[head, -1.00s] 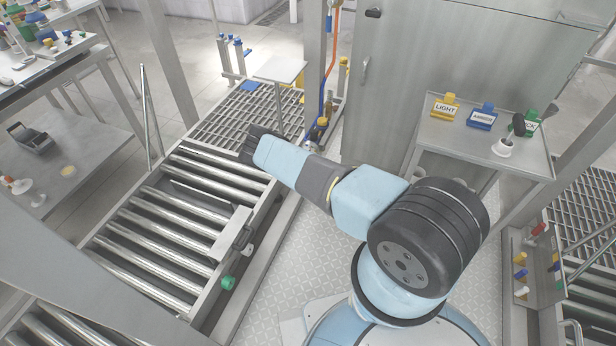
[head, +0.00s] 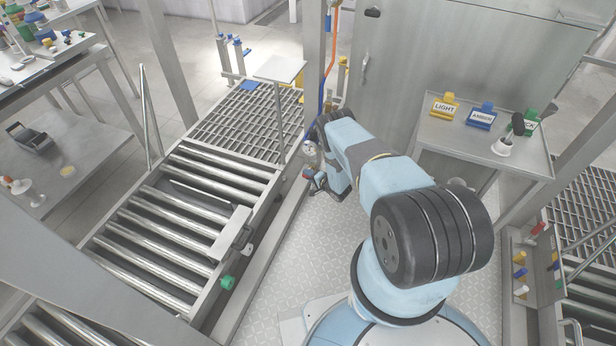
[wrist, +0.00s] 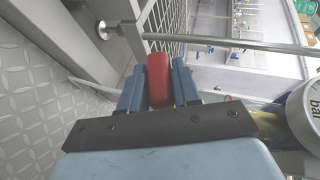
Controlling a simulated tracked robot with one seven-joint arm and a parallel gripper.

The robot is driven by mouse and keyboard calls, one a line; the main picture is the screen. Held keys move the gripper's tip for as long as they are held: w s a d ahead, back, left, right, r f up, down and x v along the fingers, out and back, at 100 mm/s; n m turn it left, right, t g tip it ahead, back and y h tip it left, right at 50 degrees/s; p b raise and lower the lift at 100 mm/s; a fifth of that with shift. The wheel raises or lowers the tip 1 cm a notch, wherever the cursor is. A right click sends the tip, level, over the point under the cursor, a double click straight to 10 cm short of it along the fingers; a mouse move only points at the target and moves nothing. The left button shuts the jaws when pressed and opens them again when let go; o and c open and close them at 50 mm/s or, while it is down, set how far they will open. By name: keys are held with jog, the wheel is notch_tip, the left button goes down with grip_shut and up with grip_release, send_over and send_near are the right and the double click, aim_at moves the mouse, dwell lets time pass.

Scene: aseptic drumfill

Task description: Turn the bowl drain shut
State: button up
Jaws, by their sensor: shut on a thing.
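A red handle (wrist: 157,76), which I take to be the bowl drain's, stands between the two blue fingers of my gripper (wrist: 156,88) in the wrist view. The fingers are shut on it, one on each side. In the head view my gripper (head: 322,184) is low beside the conveyor's right edge, near the steel post. A small red part (head: 307,172) shows at its left there. The drain's body and its outlet are hidden, so I cannot tell the valve's position.
A pressure gauge (wrist: 304,108) marked "bar" is close to the right of my gripper; it shows in the head view too (head: 309,148). A steel rod (wrist: 230,44) crosses beyond the fingers. The roller conveyor (head: 165,250) lies left. The patterned floor (head: 285,260) is clear.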

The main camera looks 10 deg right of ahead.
jog(key=shift+f+m+t+y, duration=0.15)
jog(key=shift+m+t+y, duration=0.45)
jog(key=shift+t+y, duration=0.6)
jog(key=shift+t, duration=0.4)
jog(key=o, duration=1)
jog(key=shift+c, duration=0.2)
jog(key=shift+s+d, duration=0.1)
jog(key=v, duration=1.3)
jog(key=shift+s, duration=0.25)
jog(key=shift+d, duration=0.1)
